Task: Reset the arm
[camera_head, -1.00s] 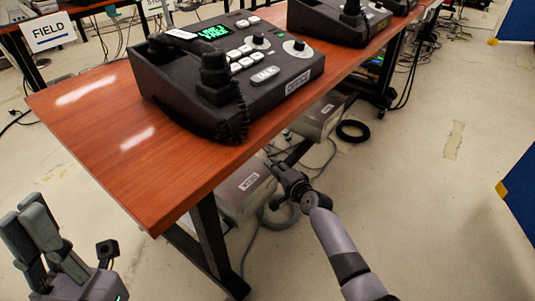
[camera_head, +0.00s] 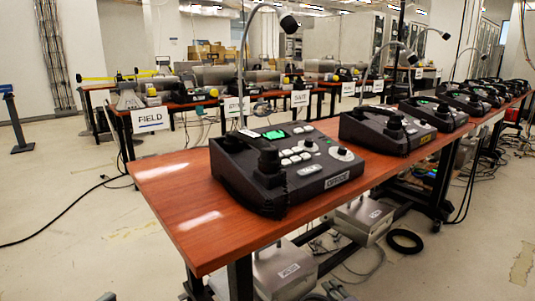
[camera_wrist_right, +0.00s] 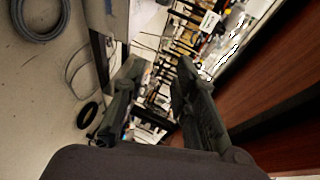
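My right gripper (camera_head: 338,290) shows at the bottom edge of the head view, low beside the table, in front of the floor boxes. In the right wrist view its two dark fingers (camera_wrist_right: 157,70) stand apart with nothing between them, so it is open and empty. A small dark piece at the bottom left edge of the head view may be part of my left gripper; its fingers cannot be made out. The nearest paging phone (camera_head: 280,165) sits on the wooden table (camera_head: 185,225), with its handset in place. Neither gripper touches it.
More phones (camera_head: 402,125) line the table toward the back right. Grey boxes (camera_head: 285,270) and cables lie under it, with a black ring (camera_head: 404,241) on the floor. A FIELD sign (camera_head: 150,119) hangs on a table behind. The left floor is open.

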